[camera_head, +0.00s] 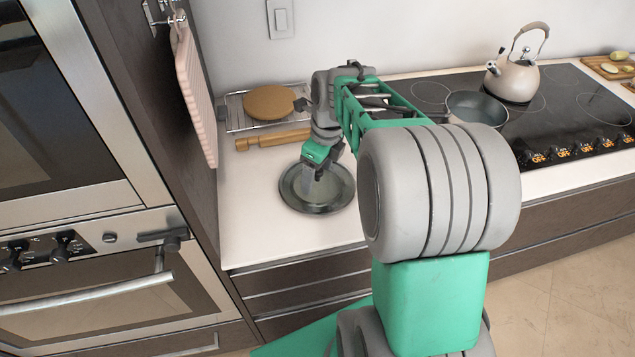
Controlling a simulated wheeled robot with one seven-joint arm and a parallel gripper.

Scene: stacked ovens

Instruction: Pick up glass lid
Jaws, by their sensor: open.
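The glass lid (330,201) lies on the white countertop (262,222), left of the stove. It is round, greyish and see-through, with a dark rim. My gripper (318,176) points down over the middle of the lid, and its fingers overlap the lid's centre in this view. The gripper is open. The lid's knob is hidden or too small to make out behind the fingers, and I cannot tell whether the fingers touch the lid.
A wooden rolling pin (272,138) and a rack with a round brown board (269,102) lie behind the lid. A pan (478,106) and kettle (516,78) stand on the cooktop. Stacked ovens (75,190) stand left. Bare counter lies left of the lid.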

